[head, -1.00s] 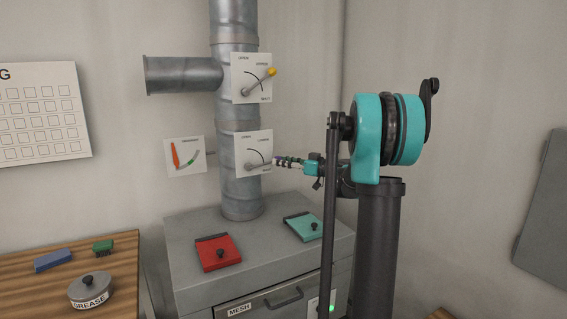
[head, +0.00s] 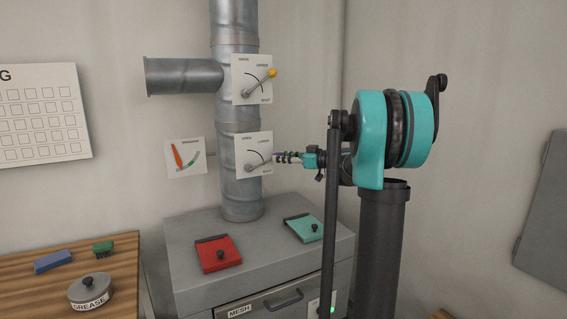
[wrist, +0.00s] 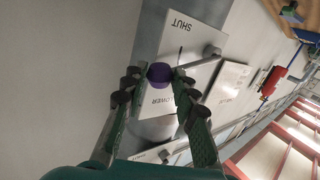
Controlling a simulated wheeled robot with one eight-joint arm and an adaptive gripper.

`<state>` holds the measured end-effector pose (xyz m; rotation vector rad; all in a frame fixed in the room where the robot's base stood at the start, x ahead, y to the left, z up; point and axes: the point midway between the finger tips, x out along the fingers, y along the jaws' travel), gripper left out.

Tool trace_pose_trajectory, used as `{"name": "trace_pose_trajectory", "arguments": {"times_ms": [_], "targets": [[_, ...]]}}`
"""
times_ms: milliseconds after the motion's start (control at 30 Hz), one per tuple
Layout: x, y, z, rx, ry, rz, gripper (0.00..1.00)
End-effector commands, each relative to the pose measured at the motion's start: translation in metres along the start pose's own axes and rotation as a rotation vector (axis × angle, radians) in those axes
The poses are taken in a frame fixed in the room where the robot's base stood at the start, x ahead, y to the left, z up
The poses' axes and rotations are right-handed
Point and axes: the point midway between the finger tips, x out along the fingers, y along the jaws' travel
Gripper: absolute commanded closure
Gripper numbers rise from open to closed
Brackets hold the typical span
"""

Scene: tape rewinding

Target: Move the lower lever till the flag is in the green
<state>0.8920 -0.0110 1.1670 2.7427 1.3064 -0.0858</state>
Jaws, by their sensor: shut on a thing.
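The lower lever (head: 257,163) is on a white plate on the grey pipe in the head view. It points right and slightly up. Its purple knob (wrist: 159,75) lies between the fingertips of my gripper (wrist: 157,77) in the wrist view. My gripper (head: 277,157) is shut on this knob and covers the lever's end in the head view. The gauge (head: 186,157) is on a small white plate left of the pipe. Its red flag (head: 177,155) leans up and left, apart from the green band (head: 191,163) at the right of the scale.
An upper lever with a yellow knob (head: 272,73) is on a plate above. A wooden table (head: 30,285) with a grease tin (head: 90,291) stands at left.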

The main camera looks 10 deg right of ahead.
Motion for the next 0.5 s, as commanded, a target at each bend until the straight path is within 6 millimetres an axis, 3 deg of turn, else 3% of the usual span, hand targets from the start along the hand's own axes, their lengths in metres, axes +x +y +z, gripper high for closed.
{"name": "trace_pose_trajectory", "arguments": {"times_ms": [500], "targets": [[0.006,-0.012,-0.037,-0.253,-0.165,0.012,1.00]]}}
